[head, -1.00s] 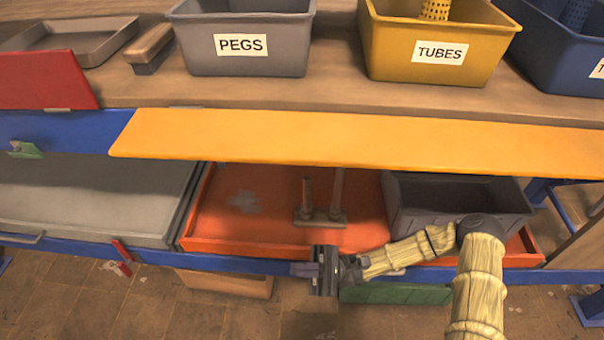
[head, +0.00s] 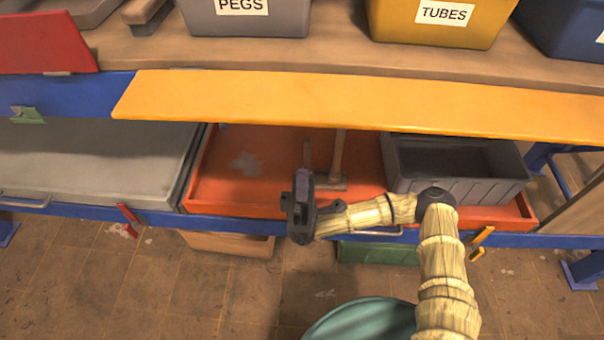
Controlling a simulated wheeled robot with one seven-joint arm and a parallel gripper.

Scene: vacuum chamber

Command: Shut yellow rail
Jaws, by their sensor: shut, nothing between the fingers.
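The yellow rail appears to be the long yellow-orange board (head: 340,103) along the front edge of the bench top. It juts out flat toward me, over the lower shelf. My gripper (head: 299,205) is shut and empty, in front of the red-orange tray and below the board in the picture, apart from it. Its fingertips are hard to make out from this angle. A small yellow lever (head: 482,241) sits on the blue front beam, right of my arm; whether it belongs to the board is unclear.
Below the board, the red-orange tray (head: 240,197) holds a hammer-like tool (head: 337,160) and a grey bin (head: 455,186). A grey lidded case (head: 90,165) lies left. A red panel (head: 40,43), pegs bin (head: 245,22) and tubes bin (head: 440,28) are above. Floor in front is open.

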